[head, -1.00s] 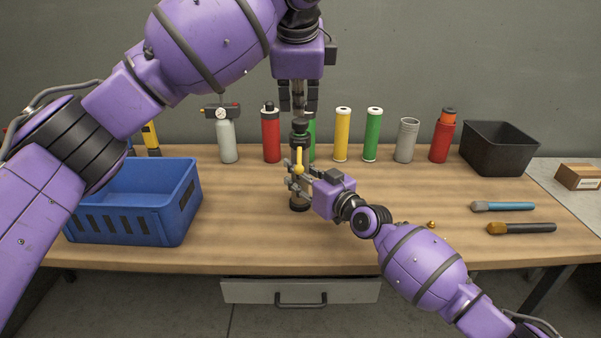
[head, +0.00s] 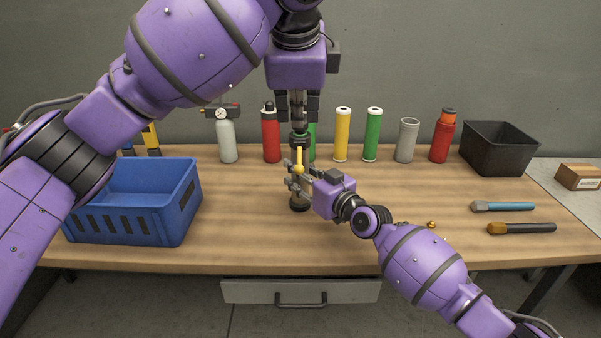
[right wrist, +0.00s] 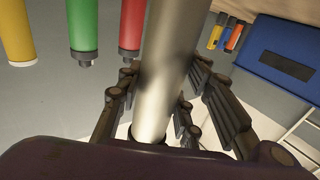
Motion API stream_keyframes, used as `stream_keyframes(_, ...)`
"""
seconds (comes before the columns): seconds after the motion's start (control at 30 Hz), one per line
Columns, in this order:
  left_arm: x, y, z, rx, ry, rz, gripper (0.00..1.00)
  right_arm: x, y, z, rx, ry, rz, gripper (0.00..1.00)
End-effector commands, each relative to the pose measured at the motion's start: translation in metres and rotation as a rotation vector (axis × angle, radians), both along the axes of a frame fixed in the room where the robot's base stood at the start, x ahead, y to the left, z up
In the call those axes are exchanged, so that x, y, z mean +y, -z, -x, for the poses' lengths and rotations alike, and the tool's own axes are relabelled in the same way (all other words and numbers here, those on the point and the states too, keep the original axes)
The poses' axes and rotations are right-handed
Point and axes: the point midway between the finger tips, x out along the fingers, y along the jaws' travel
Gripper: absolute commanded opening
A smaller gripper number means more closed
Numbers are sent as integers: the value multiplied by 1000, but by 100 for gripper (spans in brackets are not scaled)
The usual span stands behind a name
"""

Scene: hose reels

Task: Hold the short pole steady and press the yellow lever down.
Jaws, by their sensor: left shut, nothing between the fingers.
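The short pole (head: 300,203) stands upright on the table, with a dark top and a dark base. It also fills the middle of the right wrist view as a metal tube (right wrist: 165,75). The yellow lever (head: 299,158) hangs along the pole's front, its rounded end low. My right gripper (head: 294,181) comes from the right and is shut around the pole's middle, fingers on both sides of it. My left gripper (head: 299,119) is shut and empty, pointing down right over the pole's top. I cannot tell whether it touches the top.
A blue crate (head: 115,222) stands at the left. Several bottles and cylinders line the back, including a red bottle (head: 271,140) and a yellow cylinder (head: 342,135). Table in front of the pole is clear.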

Motion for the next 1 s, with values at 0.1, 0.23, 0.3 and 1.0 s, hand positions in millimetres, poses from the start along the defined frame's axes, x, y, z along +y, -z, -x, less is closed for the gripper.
stream_keyframes(0.1,0,0,0,0,0,0,0,0,0,0,0,0,0,49)
stream_keyframes(0.23,0,0,0,0,0,0,0,0,0,0,0,0,0,56)
stream_keyframes(0.3,0,0,0,0,0,0,0,0,0,0,0,0,0,56)
stream_keyframes(1.0,0,0,0,0,0,0,0,-56,1,73,0,1,2,56)
